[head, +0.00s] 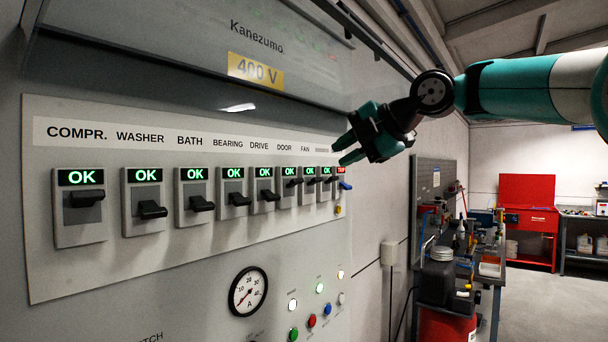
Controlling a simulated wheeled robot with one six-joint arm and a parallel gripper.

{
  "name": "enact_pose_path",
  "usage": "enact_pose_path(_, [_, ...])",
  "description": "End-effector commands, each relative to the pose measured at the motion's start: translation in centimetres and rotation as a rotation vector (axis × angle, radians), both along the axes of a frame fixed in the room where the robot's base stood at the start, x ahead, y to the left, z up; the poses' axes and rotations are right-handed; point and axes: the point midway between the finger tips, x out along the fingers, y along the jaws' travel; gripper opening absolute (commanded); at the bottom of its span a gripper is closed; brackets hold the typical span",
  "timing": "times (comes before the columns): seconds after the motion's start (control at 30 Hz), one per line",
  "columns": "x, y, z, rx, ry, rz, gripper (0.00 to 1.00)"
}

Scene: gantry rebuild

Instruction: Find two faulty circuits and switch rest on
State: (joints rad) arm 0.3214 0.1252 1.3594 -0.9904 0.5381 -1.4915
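A row of breakers runs across the grey panel (190,262). The COMPR. (82,228), WASHER (137,190), BATH (190,190), BEARING (230,185), DRIVE (262,182), DOOR (290,198) and FAN (309,192) breakers show green OK, as does one further right with an unreadable label. The far-right breaker display (340,170) is red and reads TRIP. The WASHER, BATH, BEARING and DRIVE levers sit lower on their bodies than the COMPR., DOOR and FAN levers. A blue lever (346,186) shows at the right end. My gripper (338,153) is open and empty, above the row's right end.
A clear hood (190,75) with a 400 V label juts out above the row. A gauge (248,291) and several lamps and buttons (312,320) sit below. A workbench (490,278) and red cabinet (528,215) stand at right, with open floor beyond.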

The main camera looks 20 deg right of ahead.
Motion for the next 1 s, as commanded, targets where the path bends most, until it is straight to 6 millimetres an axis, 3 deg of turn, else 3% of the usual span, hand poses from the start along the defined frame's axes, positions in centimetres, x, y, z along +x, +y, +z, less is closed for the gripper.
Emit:
enact_pose_path(0.3, [5.2,3.9,-3.0,0.004,0.005,0.003,0.21])
enact_pose_path(0.5, [7.3,5.4,-4.5,0.002,0.002,0.001,0.21])
enact_pose_path(0.93, [8.1,5.9,-5.3,0.002,0.0,-0.002,0.21])
enact_pose_path(0.97, [8.1,5.9,-5.3,0.002,0.0,-0.002,0.19])
enact_pose_path(1.0, [8.1,5.9,-5.3,0.002,0.0,-0.002,0.1])
